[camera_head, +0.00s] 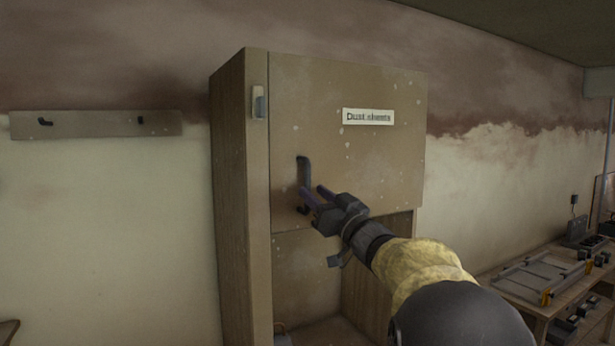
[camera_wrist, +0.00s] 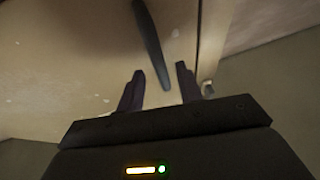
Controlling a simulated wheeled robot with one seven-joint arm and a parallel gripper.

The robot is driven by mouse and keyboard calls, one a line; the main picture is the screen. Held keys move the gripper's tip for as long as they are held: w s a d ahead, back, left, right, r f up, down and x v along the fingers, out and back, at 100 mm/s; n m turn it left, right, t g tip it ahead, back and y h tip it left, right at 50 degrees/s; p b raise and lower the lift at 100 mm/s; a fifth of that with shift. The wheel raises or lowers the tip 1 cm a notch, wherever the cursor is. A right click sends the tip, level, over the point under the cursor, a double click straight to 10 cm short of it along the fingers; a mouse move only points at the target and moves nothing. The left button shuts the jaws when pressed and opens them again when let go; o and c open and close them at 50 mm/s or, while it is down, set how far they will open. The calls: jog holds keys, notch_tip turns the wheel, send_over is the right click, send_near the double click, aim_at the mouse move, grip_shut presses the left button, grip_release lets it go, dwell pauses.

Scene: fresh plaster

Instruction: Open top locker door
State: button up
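The top locker door (camera_head: 375,165) is a tan, speckled panel with a "Dust sheets" label (camera_head: 368,116). It appears shut. A dark vertical handle (camera_head: 303,168) is near its lower left edge. My gripper (camera_head: 313,194) is at the handle's lower part, with its two purplish fingers apart. In the wrist view the handle (camera_wrist: 152,45) runs down toward the space between the open fingertips (camera_wrist: 160,71). The fingers do not appear closed on it; whether either touches it I cannot tell. My gripper hides part of the door's lower edge.
The locker's side wall (camera_head: 232,200) is at the left, with a small metal fitting (camera_head: 259,102) on its front edge. An open space shows below the door. A hook rail (camera_head: 95,124) is on the left wall. A workbench (camera_head: 540,285) with tools stands at the right.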

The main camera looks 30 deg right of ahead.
aim_at(309, 187)
jog(key=shift+p+x, duration=0.7)
jog(key=shift+x, duration=1.15)
jog(key=shift+c, duration=0.3)
grip_shut()
jog(key=shift+s, duration=0.2)
